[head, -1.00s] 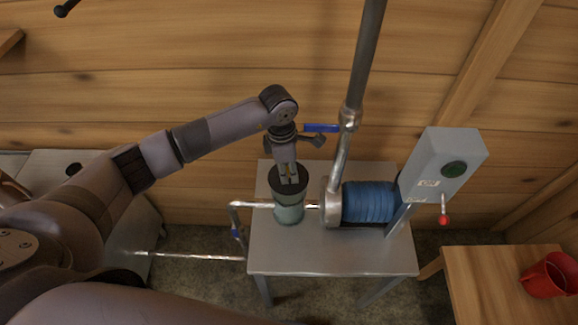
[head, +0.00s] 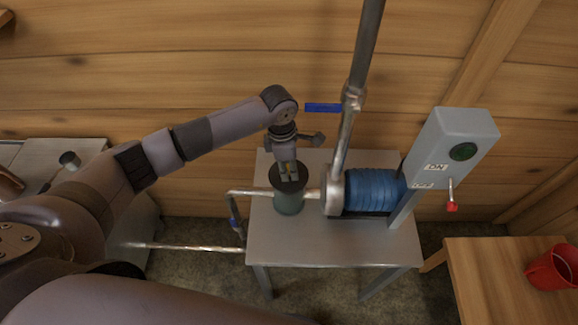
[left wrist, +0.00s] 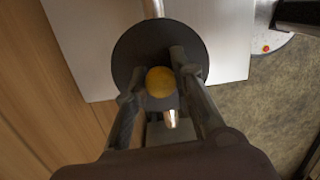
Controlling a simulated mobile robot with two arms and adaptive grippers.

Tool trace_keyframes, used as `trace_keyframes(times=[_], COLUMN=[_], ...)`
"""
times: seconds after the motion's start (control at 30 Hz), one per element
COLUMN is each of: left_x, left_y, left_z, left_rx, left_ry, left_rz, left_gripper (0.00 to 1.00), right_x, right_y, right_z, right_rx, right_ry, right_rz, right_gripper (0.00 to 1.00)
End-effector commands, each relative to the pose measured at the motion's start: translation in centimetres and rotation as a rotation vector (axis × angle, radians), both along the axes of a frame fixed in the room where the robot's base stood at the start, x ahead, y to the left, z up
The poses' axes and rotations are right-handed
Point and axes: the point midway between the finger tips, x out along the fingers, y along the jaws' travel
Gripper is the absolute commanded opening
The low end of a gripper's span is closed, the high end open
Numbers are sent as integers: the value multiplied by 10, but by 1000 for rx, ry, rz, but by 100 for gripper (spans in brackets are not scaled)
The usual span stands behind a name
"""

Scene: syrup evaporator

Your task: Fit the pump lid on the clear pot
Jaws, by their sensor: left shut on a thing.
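The pump lid (head: 276,174) is a dark round disc with a brass knob (left wrist: 160,83) at its middle. My left gripper (head: 288,176) points down and is shut on the lid at its knob, with a finger on each side in the left wrist view. The clear pot (head: 289,204), a greenish see-through cylinder, stands upright on the grey metal table, directly below the lid. No gap shows between lid and pot in the head view, but I cannot tell if the lid is fully seated. The lid hides the pot's mouth in the left wrist view. My right gripper is out of view.
The pump with its blue motor (head: 372,193) and upright pipe stands right of the pot on the metal table (head: 330,248). A horizontal pipe (head: 262,193) passes close by the pot. A grey switch box (head: 450,145) stands farther right. A red cup (head: 552,269) sits on a wooden table.

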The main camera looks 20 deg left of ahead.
Motion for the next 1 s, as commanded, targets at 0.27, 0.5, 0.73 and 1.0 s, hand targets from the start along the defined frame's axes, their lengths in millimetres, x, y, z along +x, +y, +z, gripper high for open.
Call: trace_keyframes(times=[0.27, 0.5, 0.73, 1.0], left_x=[0, 0, 0, 0], left_y=[0, 0, -1, -1], left_z=[1, 0, 0, 0], left_rx=[0, 0, 0, 0], left_ry=[0, -1, 0, 0], left_rz=[0, -1, -1, 0], left_gripper=[0, 0, 0, 0], right_x=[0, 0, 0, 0], right_y=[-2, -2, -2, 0], right_z=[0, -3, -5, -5], right_rx=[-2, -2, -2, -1], right_ry=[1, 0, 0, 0], right_rz=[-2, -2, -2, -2], right_gripper=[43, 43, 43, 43])
